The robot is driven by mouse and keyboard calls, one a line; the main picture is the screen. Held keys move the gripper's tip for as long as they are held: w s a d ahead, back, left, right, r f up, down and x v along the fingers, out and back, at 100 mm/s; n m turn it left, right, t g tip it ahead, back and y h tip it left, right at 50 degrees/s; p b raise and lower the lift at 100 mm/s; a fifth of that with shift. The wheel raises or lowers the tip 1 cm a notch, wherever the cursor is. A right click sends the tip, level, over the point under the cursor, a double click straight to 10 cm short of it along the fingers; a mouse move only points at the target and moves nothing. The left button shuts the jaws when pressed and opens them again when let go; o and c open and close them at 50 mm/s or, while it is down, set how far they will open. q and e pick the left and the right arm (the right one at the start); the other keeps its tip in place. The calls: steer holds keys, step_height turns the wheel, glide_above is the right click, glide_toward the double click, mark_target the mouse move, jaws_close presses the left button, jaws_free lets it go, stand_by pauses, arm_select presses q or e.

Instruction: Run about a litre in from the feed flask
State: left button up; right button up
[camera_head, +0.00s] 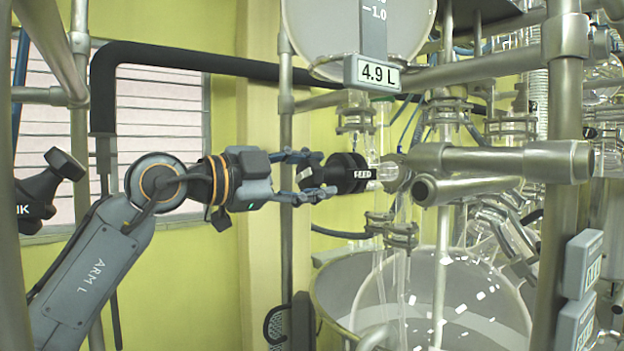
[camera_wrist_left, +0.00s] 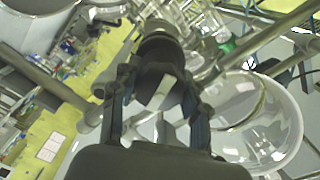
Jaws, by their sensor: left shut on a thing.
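The feed flask (camera_head: 335,25) is a large glass vessel at the top of the head view, with a grey scale strip and a readout (camera_head: 378,73) showing 4.9 L. Below it, a black valve handle (camera_head: 348,172) with a small white label sits on a horizontal glass fitting. My left gripper (camera_head: 318,178) reaches in from the left and is shut on the handle's near end. In the left wrist view, the fingers of my left gripper (camera_wrist_left: 157,100) lie either side of the black handle (camera_wrist_left: 160,58). My right gripper is not in view.
A large glass reactor vessel (camera_head: 440,300) stands below the valve. Steel posts and rails (camera_head: 565,100) frame the right side. Another black handle (camera_head: 45,190), partly cut off, is at the far left. Grey readout boxes (camera_head: 583,264) hang at lower right.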

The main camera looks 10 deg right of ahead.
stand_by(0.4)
arm_select(q)
steer(key=o, duration=1.2)
steer(key=shift+c, duration=0.2)
steer(key=shift+a, duration=0.15)
steer(key=v, duration=1.2)
